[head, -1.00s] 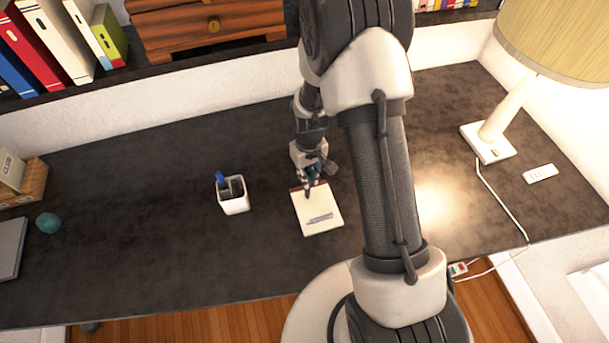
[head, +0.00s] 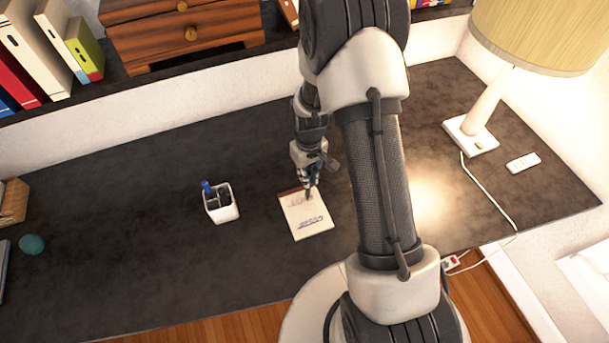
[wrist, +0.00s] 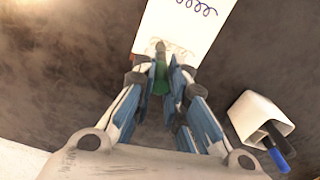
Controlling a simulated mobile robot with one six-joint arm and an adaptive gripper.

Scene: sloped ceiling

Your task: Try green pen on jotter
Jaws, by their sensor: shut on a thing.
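The jotter (head: 309,228) lies on the dark desk, below my gripper (head: 310,183) in the head view. It also shows at the top of the wrist view (wrist: 180,18). It carries a blue looped scribble and a fainter scribble near its top edge, beside the pen. In the wrist view my gripper (wrist: 160,88) is shut on a green pen (wrist: 160,78). The pen's end lies over the faint scribble. I cannot tell whether its tip touches the paper. In the head view the pen is mostly hidden by the fingers.
A white pen cup (head: 224,213) stands left of the jotter, with a blue pen (head: 206,187) and dark items in it. A lamp (head: 485,120) and a white remote (head: 523,163) are at the right. A teal ball (head: 32,244) lies far left. Desk between is clear.

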